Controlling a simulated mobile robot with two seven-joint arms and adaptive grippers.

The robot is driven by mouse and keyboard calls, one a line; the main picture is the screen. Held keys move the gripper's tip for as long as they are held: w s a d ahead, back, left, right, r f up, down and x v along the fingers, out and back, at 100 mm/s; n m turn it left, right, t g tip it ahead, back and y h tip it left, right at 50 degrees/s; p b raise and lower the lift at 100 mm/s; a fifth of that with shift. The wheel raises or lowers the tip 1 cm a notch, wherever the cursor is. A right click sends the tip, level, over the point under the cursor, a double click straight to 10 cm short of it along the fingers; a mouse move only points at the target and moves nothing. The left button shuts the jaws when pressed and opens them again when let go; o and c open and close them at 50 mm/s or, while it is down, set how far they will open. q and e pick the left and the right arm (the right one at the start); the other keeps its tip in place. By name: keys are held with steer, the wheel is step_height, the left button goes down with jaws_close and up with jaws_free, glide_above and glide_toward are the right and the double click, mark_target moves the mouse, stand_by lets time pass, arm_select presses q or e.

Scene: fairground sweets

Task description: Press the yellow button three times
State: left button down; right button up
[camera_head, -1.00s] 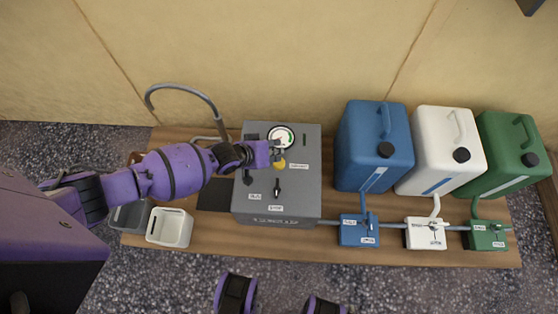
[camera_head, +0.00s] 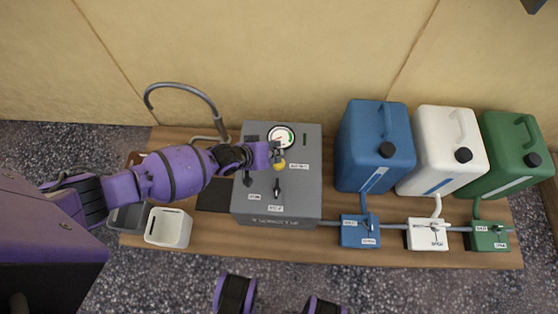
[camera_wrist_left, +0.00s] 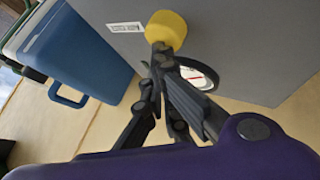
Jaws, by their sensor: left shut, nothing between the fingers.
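The yellow button (camera_head: 280,164) is on the top face of a grey control box (camera_head: 299,190), below a round dial. In the left wrist view the button (camera_wrist_left: 166,29) is a round yellow knob. My left gripper (camera_head: 279,155) is shut and empty, with its fingertips (camera_wrist_left: 160,48) right at the edge of the button. They overlap its edge in the picture; I cannot tell whether they touch it. Of my right arm, only purple and black parts show at the bottom edge of the head view; its gripper is not visible.
The round dial (camera_head: 282,137) and black levers (camera_head: 277,188) are on the same box. A curved grey tap (camera_head: 184,88) stands behind my left arm. Blue (camera_head: 374,150), white (camera_head: 440,150) and green (camera_head: 512,155) canisters stand to the right. White (camera_head: 168,228) and grey bins stand at left.

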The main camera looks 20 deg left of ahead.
arm_select(q)
steer(key=shift+s+f, duration=0.1)
steer(key=shift+f, duration=0.3)
arm_select(e)
steer(key=shift+s+f, duration=0.1)
steer(key=shift+f, duration=0.2)
steer(key=shift+r, duration=0.1)
arm_select(q)
steer(key=shift+r+p, duration=0.85)
steer(key=shift+r, duration=0.45)
arm_select(e)
steer(key=shift+w+r, duration=0.2)
steer(key=shift+r, duration=0.35)
steer(key=shift+w+r, duration=0.15)
steer(key=shift+r, duration=0.35)
arm_select(q)
step_height(320, 180, up, 4)
steer(key=p, duration=0.3)
steer(key=shift+r+p, duration=0.5)
steer(key=shift+p, duration=0.05)
arm_select(e)
steer(key=shift+t, duration=0.3)
steer(key=r, duration=0.2)
steer(key=w+r, duration=0.1)
steer(key=r, duration=0.1)
steer(key=shift+w+r, duration=0.15)
steer(key=shift+w, duration=0.05)
steer(key=shift+s, duration=0.1)
